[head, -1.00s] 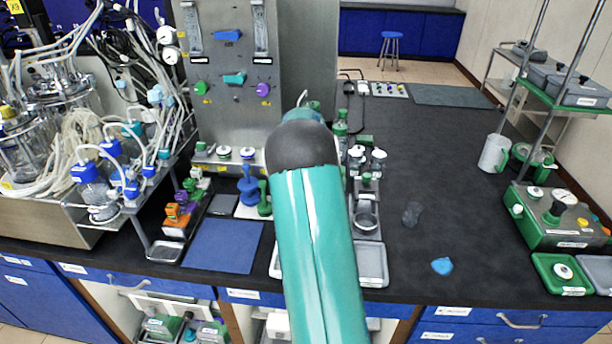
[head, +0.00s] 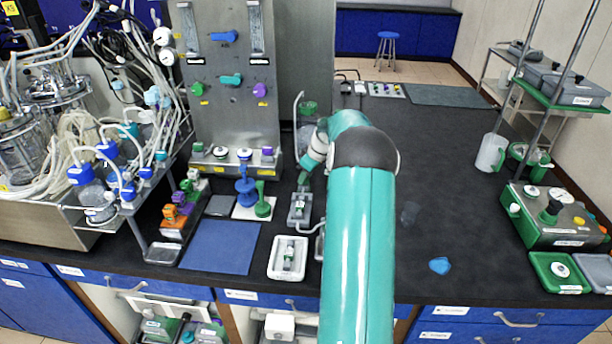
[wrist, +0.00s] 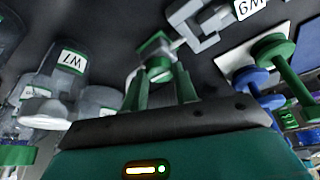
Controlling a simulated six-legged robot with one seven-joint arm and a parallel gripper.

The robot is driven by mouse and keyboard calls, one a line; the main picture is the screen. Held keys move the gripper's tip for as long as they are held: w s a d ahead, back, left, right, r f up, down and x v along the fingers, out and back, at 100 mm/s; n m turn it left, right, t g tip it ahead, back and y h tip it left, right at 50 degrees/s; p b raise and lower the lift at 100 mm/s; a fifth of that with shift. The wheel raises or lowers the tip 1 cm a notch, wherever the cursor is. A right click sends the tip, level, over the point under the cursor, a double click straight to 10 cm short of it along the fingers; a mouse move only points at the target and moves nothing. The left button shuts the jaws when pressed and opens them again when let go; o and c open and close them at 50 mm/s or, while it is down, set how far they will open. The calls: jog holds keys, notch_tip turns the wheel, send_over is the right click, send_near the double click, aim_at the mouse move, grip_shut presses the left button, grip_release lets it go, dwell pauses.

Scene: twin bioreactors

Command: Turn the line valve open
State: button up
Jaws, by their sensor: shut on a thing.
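My gripper (wrist: 160,92) is in the lower middle of the wrist view. Its green fingers are shut on a small green piece (wrist: 155,52), which looks like the line valve's handle. A pale fitting shows beside this piece; the rest of the valve is hidden or too small to tell. In the head view my gripper (head: 304,178) points down at the bench, left of my teal arm, just behind a small grey tray (head: 299,208). The handle's turned angle cannot be told.
A grey fitting (wrist: 200,22) lies ahead. Blue (head: 246,187) and green (head: 263,204) posts stand left of my gripper. A steel panel (head: 232,120) rises behind. The bench right of my arm is mostly clear.

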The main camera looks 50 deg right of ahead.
jog(key=shift+d+n, duration=0.1)
jog(key=shift+n, duration=0.5)
jog(key=shift+y, duration=0.3)
jog(key=o, duration=1)
jog(key=shift+c, duration=0.2)
jog(key=v, duration=1.3)
jog(key=shift+r, duration=0.45)
